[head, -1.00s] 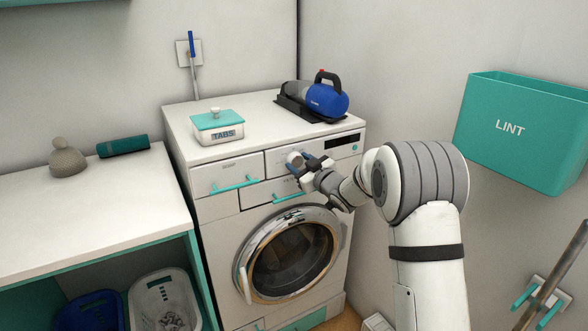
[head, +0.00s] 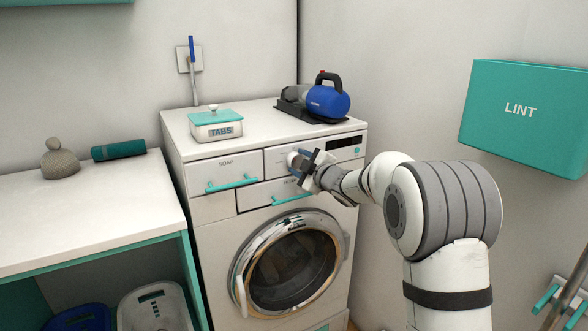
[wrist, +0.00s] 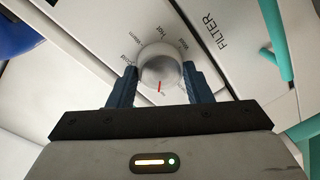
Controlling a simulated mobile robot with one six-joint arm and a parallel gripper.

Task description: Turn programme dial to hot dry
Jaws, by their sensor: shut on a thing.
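The programme dial (wrist: 160,62) is a round white knob on the front panel of the white washing machine (head: 215,235). My gripper (wrist: 160,72) is shut on it, one blue-grey finger on each side. In the head view the dial (head: 292,159) shows at the tip of my gripper (head: 301,161). The dial's red mark points down in the wrist view, towards my gripper's body. Labels such as Warm, Hot and Wool show around the dial's far side. The lettering by the red mark is too small to read and partly hidden.
A SOAP drawer (head: 223,170) is left of the dial, and the FILTER flap (head: 268,194) with a teal handle is below it. A tabs box (head: 216,126) and a blue hand vacuum (head: 328,101) stand on top. A LINT bin (head: 525,120) hangs at right.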

